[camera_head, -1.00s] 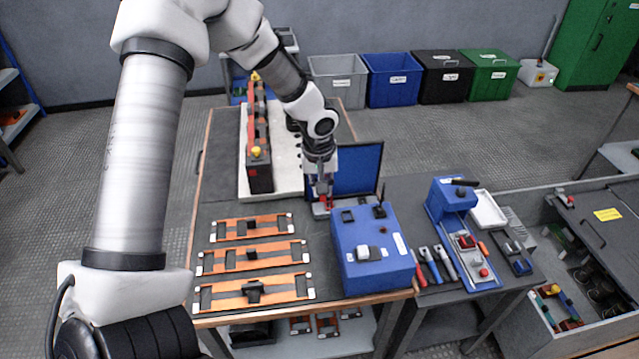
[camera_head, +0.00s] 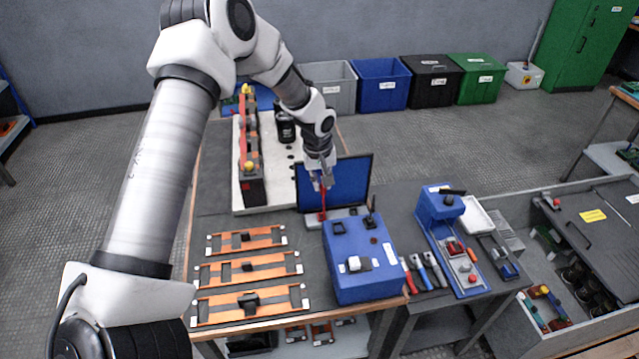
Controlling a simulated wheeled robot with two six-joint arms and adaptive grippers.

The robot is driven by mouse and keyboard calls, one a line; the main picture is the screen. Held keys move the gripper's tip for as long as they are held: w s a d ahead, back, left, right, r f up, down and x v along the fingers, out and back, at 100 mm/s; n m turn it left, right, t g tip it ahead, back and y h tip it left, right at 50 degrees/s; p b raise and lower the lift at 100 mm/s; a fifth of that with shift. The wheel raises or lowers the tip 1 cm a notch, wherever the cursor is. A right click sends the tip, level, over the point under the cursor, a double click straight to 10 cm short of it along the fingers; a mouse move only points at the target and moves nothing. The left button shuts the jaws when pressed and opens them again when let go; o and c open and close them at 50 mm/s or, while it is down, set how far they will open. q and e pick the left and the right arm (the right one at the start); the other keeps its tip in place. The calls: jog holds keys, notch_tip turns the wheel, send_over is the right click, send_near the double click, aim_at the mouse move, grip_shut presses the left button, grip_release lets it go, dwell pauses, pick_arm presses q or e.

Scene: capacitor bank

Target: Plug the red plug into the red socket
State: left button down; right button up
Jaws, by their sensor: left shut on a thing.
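My left gripper (camera_head: 320,182) points down in front of the dark blue panel (camera_head: 347,182), behind the blue box. It is shut on a small red thing, which I take to be the red plug (camera_head: 323,201). The fingers partly hide it. A thin red stretch runs from the fingers down toward the light grey base (camera_head: 340,213) of the panel. A red spot (camera_head: 321,216) shows at its lower end. Whether this is plug, lead or socket is too small to tell. I cannot clearly pick out the red socket. My right gripper is not in view.
The blue box (camera_head: 362,262) stands close in front. Orange busbar plates (camera_head: 250,268) lie at left. A long dark unit with a red strip (camera_head: 249,150) stands on a white board behind. Hand tools (camera_head: 425,270) and a blue tool holder (camera_head: 440,203) are at right.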

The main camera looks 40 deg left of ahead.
pick_arm(q)
jog(key=shift+w+a, duration=0.1)
jog(key=shift+w, duration=0.2)
jog(key=shift+s+a+p, duration=0.2)
jog(key=shift+s+p, duration=0.05)
jog(key=shift+p, duration=0.4)
jog(key=shift+w+f+b, duration=0.1)
jog(key=shift+f+b, duration=2)
jog(key=shift+f, duration=2.55)
jog(key=shift+d+r+g+y+p, duration=0.1)
jog(key=shift+g+y+p, duration=0.2)
jog(key=shift+p, duration=0.4)
jog(key=shift+f, duration=0.45)
jog(key=c, duration=1.1)
grip_release()
